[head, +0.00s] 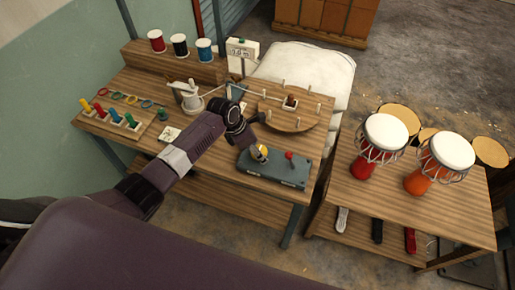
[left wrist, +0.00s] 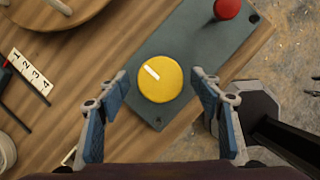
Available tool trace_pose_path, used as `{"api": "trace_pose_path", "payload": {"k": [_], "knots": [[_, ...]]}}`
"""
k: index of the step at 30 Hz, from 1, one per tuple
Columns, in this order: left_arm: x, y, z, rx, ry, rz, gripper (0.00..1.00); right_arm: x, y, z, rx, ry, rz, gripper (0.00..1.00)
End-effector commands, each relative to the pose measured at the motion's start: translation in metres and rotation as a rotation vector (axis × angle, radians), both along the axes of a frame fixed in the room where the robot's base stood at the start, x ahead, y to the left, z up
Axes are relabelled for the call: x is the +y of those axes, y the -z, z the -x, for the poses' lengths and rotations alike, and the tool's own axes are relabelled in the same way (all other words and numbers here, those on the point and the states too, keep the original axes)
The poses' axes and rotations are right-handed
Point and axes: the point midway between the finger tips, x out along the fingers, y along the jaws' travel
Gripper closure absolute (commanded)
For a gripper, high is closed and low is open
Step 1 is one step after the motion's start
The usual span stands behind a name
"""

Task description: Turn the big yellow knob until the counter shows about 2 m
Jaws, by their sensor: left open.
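The big yellow knob (head: 260,153) sits on a dark grey control box (head: 287,172) at the table's front right. In the left wrist view the knob (left wrist: 160,79) is round, with a white mark pointing to the upper left. My left gripper (left wrist: 160,88) is open, its blue fingers apart on either side of the knob; contact is not visible. In the head view my left arm partly covers the knob. The white counter (head: 242,48) stands at the back of the table; its small digits are hard to read. My right gripper is not in view.
Thread spools (head: 180,45) stand on the back shelf. Two goblet drums (head: 380,140) stand on the right table.

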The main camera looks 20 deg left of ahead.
Motion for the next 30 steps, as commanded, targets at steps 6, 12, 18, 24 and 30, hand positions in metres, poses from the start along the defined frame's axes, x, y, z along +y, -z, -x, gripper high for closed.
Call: {"api": "trace_pose_path", "payload": {"k": [6,12,18,24,30], "knots": [[0.0,0.0,0.0,0.0,0.001,0.0,0.4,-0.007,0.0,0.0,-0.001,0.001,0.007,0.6],[0.0,0.0,0.0,0.0,0.001,0.0,0.61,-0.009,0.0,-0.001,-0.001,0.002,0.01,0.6],[0.0,0.0,0.0,0.0,0.001,0.0,0.82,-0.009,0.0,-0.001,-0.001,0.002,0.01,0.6],[0.0,0.0,0.0,0.0,0.015,0.0,0.82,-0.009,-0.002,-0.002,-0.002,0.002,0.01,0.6],[-0.001,-0.002,0.0,0.002,0.088,0.003,0.82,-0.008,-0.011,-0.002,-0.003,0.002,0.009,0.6]]}}
